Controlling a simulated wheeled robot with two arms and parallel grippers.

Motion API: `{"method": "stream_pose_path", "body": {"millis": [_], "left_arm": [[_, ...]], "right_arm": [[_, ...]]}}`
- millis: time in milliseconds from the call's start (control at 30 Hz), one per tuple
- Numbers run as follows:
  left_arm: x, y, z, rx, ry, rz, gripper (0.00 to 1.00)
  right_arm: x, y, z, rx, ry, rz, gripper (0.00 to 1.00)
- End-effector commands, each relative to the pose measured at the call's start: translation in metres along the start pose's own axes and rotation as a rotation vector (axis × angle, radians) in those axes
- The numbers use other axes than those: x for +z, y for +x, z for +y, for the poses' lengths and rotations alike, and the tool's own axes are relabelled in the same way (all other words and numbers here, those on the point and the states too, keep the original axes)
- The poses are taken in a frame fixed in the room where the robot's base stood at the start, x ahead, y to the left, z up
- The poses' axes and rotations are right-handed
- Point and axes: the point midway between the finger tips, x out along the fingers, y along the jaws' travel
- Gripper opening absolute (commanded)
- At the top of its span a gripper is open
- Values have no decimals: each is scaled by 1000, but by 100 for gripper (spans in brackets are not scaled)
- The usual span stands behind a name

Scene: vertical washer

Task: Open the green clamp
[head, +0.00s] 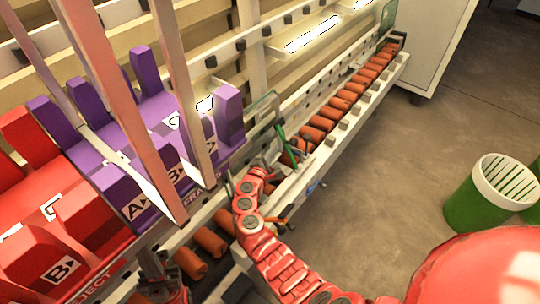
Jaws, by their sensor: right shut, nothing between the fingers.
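The green clamp (286,147) is a narrow, tilted green piece at the near edge of the conveyor, in the middle of the head view. My right gripper (283,167), at the end of the red arm, is shut and empty just below it. I cannot tell whether they touch.
A long conveyor (375,101) with orange rollers runs to the upper right. Purple bins (165,125) and red bins (75,225) stand at the left behind slanted posts. A green and white basket (482,200) stands on the floor at the right. The floor between is clear.

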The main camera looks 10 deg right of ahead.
Motion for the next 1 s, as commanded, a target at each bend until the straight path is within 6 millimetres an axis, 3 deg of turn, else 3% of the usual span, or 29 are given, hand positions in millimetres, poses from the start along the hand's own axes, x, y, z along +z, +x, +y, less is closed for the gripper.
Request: {"method": "stream_pose_path", "body": {"millis": [200, 400, 800, 1000], "left_arm": [[1, -5, 0, 0, 0, 0, 0], [1, -6, 0, 0, 0, 0, 0], [1, -6, 0, 0, 0, 0, 0], [-2, 10, 0, 0, 0, 0, 0]], "right_arm": [[0, 33, 0, 1, 1, -2, 0], [-1, 46, -2, -1, -2, 1, 0], [0, 47, 0, 0, 0, 0, 0], [17, 42, 4, 2, 1, -1, 0]]}}
